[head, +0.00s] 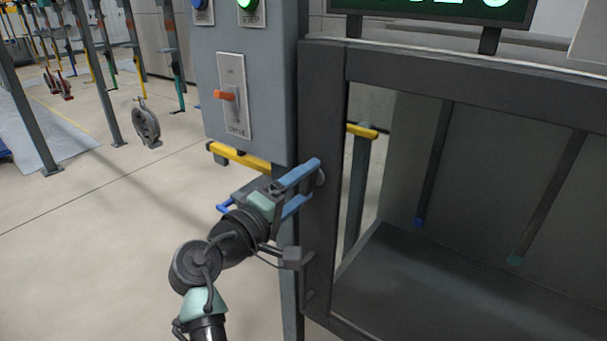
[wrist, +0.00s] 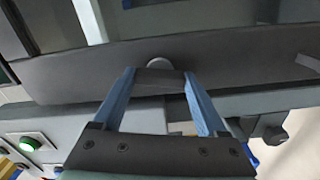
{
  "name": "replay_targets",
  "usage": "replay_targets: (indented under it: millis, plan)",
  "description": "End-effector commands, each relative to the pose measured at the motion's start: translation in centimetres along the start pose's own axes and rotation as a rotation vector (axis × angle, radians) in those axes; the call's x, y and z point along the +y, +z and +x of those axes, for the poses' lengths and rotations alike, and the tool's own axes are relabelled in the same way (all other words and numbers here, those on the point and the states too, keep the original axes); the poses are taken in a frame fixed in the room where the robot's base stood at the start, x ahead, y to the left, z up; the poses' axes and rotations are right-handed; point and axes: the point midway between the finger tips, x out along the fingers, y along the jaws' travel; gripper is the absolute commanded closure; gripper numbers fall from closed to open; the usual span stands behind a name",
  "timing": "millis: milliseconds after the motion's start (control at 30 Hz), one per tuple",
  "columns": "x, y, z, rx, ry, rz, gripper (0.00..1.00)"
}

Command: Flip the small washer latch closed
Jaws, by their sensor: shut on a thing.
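My gripper (head: 310,183) is at the dark front post of the washer frame (head: 320,110), its two blue fingers pointing at the post. In the wrist view my gripper (wrist: 160,76) has a dark grey flat piece between its fingertips, which looks like the small latch (wrist: 160,79). A round light-grey pivot (wrist: 158,62) sits just beyond it on the dark frame bar. The fingers are shut on the latch. In the head view only a small grey rounded part (head: 320,177) shows beside the fingertips; the fingers hide most of the latch.
A grey control box (head: 270,60) with an orange-handled switch (head: 228,95) and a green button (head: 247,3) hangs just above my arm. A yellow bar (head: 240,157) runs beneath it. The washer cabinet (head: 440,270) is at the right.

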Motion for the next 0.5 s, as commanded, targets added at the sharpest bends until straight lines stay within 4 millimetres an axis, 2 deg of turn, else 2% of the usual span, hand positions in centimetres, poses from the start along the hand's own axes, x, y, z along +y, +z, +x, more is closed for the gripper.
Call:
replay_targets:
  millis: [200, 500]
  plan:
    - [0.17, -0.02, 0.02, -0.001, -0.001, -0.131, 0.81]
    - [0.05, -0.01, 0.02, 0.0, 0.0, -0.217, 0.81]
